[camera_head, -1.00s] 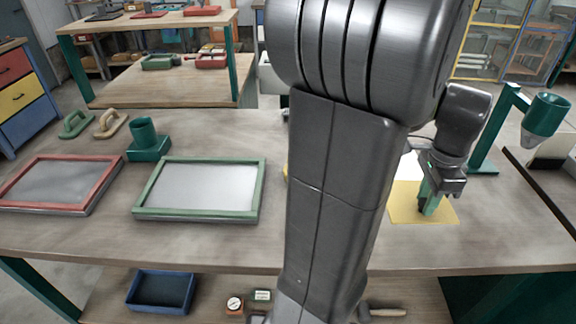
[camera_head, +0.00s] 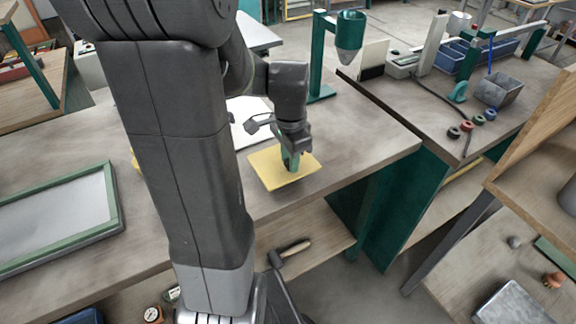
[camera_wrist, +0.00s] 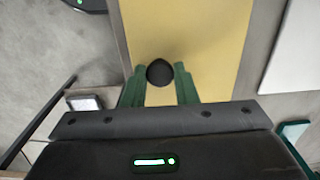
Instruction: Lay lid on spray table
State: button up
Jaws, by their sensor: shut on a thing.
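The lid is a flat yellow plate (camera_head: 268,179) with a black knob. In the wrist view the lid (camera_wrist: 187,35) fills the upper middle, and its knob (camera_wrist: 159,72) sits between my green fingertips. My gripper (camera_head: 291,160) points down and is shut on the knob. The lid is over the right front part of the wooden bench (camera_head: 345,160); I cannot tell whether it touches the top. A green funnel on a post (camera_head: 349,38) stands behind it on this bench. Nothing here clearly marks which table is the spray table.
A white sheet (camera_head: 246,123) lies behind the lid. A green-framed screen (camera_head: 60,212) lies on the left. Another bench to the right holds blue bins (camera_head: 490,45), a metal bin (camera_head: 497,91) and small spools.

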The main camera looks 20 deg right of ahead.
jog(key=shift+f, duration=1.6)
jog(key=shift+f, duration=0.15)
jog(key=o, duration=1)
notch_tip(320, 180, up, 12)
jog(key=shift+r+p, duration=0.2)
jog(key=shift+p, duration=0.1)
